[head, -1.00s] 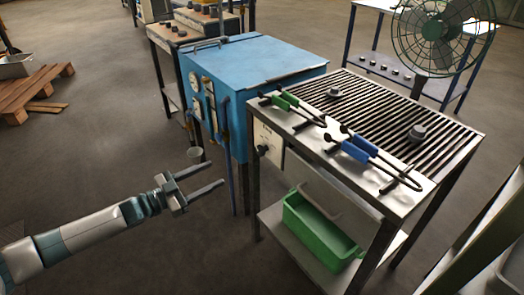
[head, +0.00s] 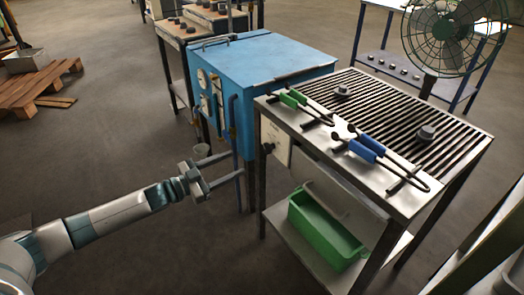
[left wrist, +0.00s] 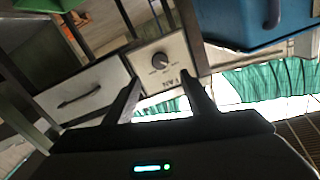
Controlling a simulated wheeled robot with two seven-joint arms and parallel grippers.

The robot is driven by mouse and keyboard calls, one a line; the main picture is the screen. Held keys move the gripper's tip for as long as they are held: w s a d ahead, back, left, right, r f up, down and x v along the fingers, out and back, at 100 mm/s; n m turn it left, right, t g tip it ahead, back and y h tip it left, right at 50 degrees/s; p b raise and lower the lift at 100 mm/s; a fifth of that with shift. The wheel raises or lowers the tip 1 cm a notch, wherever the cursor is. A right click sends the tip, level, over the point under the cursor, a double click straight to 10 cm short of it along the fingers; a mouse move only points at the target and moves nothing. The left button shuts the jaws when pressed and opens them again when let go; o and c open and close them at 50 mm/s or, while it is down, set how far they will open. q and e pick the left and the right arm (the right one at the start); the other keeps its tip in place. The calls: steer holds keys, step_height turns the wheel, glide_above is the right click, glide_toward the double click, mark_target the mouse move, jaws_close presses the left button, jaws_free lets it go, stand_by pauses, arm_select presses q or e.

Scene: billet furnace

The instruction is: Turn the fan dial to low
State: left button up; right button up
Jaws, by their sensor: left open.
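The fan dial (head: 267,148) is a dark round knob on a pale panel (head: 277,138) at the left side of the metal grate table. In the left wrist view the dial (left wrist: 160,59) sits on its white panel marked FAN, which looks upside down there; its setting is too small to read. My left gripper (head: 238,164) is open and empty, its two fingers pointing right towards the panel, apart from the dial. In the left wrist view the fingers (left wrist: 161,78) lie on either side of the panel's lower part. My right gripper is out of view.
The blue furnace (head: 270,56) with gauges and pipes stands close behind my left gripper. Green-handled and blue-handled tongs (head: 366,146) lie on the grate table (head: 390,194). A green bin (head: 325,232) is on its lower shelf. A fan (head: 448,38) stands behind.

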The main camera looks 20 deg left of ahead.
mark_target(265, 149)
arm_select(q)
steer(key=x, duration=1.2)
steer(key=shift+w+d, duration=0.15)
steer(key=shift+d, duration=0.05)
steer(key=c, duration=1)
steer(key=shift+c, duration=0.2)
